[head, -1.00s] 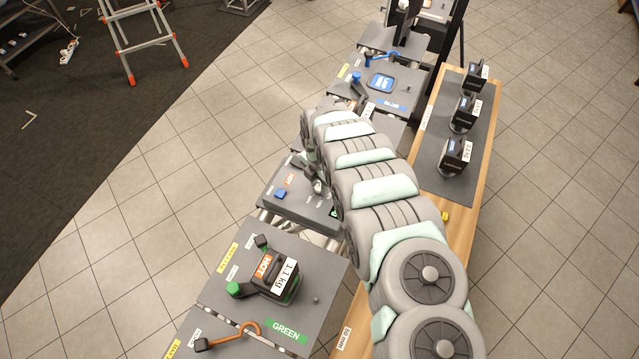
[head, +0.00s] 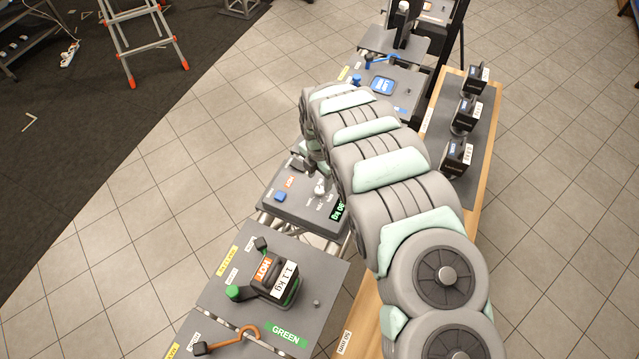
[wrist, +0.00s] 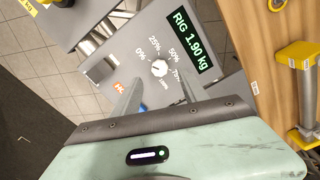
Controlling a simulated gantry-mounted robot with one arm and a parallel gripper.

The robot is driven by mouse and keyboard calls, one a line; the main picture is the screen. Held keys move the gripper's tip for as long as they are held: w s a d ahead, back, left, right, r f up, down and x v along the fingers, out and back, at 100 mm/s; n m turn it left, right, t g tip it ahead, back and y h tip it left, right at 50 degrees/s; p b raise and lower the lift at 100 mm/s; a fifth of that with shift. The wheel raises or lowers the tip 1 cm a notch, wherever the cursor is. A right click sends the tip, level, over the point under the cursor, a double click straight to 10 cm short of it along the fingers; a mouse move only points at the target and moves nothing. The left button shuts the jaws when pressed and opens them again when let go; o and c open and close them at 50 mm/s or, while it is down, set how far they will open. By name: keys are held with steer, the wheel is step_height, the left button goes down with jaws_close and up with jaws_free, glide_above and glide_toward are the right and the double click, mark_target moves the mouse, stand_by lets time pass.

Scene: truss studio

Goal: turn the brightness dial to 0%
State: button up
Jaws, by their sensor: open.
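The brightness dial (wrist: 159,68) is a small pale round knob on a grey panel (wrist: 190,95), with 0%, 25%, 50% and higher marks around it. It also shows in the head view (head: 320,188). Where its pointer stands is too small to tell. My gripper (wrist: 158,82) is open and empty; its two fingers show on either side below the dial in the wrist view, apart from it. In the head view my arm hides most of the gripper.
A green display (wrist: 187,38) reading RIG 1.90 kg is beside the dial. A blue button (head: 281,196) and an orange label (head: 291,182) are on the same panel. A block marked 1.1 kg (head: 285,280) stands on the nearer green-labelled panel. Several dark devices stand on the wooden bench (head: 487,130).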

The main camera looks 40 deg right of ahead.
mark_target(320, 190)
steer(key=shift+r, duration=2.75)
